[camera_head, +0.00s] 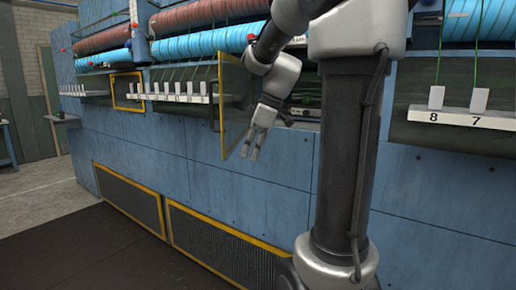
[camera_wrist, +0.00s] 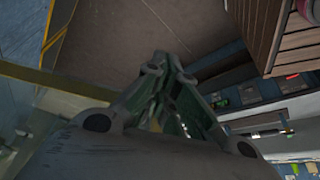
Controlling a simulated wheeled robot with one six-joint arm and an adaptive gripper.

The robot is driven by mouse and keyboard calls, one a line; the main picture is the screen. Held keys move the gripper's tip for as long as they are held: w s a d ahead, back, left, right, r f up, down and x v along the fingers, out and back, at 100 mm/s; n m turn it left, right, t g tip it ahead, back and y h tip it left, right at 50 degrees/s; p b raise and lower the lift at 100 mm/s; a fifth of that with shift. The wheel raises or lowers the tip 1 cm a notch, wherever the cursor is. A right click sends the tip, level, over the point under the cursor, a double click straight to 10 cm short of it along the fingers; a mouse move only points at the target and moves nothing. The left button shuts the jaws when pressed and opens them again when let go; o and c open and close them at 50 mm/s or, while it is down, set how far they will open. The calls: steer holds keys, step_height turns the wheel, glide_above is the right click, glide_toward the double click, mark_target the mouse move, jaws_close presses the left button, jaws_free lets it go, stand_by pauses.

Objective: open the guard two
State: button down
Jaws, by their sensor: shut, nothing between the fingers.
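A clear guard panel with a yellow frame (camera_head: 222,120) and a black handle (camera_head: 213,106) stands out from the blue machine at an angle, so it looks open. My gripper (camera_head: 250,148) is shut and empty, pointing down beside the panel's right side. I cannot tell whether they touch. In the wrist view my gripper's fingers (camera_wrist: 155,68) are together with nothing between them. A yellow edge (camera_wrist: 60,78) runs at the left there. A smaller yellow-framed guard (camera_head: 128,91) sits farther left on the machine. No number shows on either guard.
The blue machine wall (camera_head: 260,190) runs across the view, with yellow-edged mesh panels (camera_head: 220,240) low down. A numbered white rail (camera_head: 465,118) projects at the right, and a longer one (camera_head: 175,97) at the left. The dark floor (camera_head: 90,250) is clear at front left.

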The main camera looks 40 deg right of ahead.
stand_by(0.3)
steer(key=w+a+m, duration=0.3)
steer(key=w+a, duration=1.2)
steer(key=w, duration=0.3)
steer(key=shift+w+a+t+h, duration=0.15)
steer(key=shift+a+t+h, duration=0.15)
steer(key=shift+t+h, duration=0.1)
